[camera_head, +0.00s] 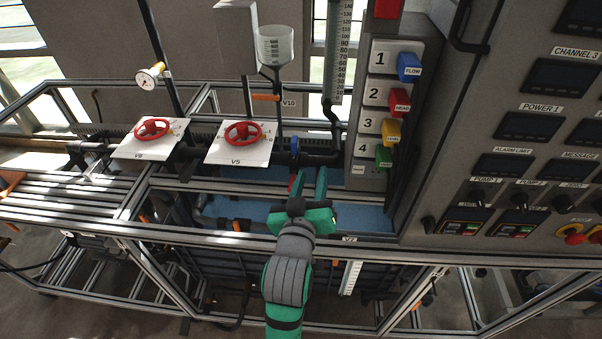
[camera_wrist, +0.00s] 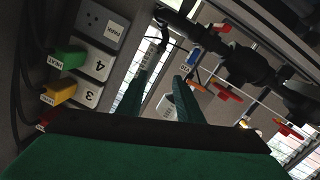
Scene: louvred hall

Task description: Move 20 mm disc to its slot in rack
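My gripper (camera_head: 308,172) is in the middle of the head view, its two green fingers apart and pointing away from the camera. In the wrist view my gripper (camera_wrist: 159,82) also shows its fingers apart, with nothing held between them. I cannot make out a 20 mm disc or a disc rack in either view. The gripper is over the frame with the blue surface (camera_head: 362,221), left of the numbered panel.
The numbered panel (camera_head: 377,150) carries blue, red, yellow and green tags. Red handwheels (camera_head: 241,133) and (camera_head: 152,128) stand on white plates at left. A black pipe (camera_head: 318,159) runs behind the gripper. A control cabinet (camera_head: 500,130) fills the right. Metal rails cross in front.

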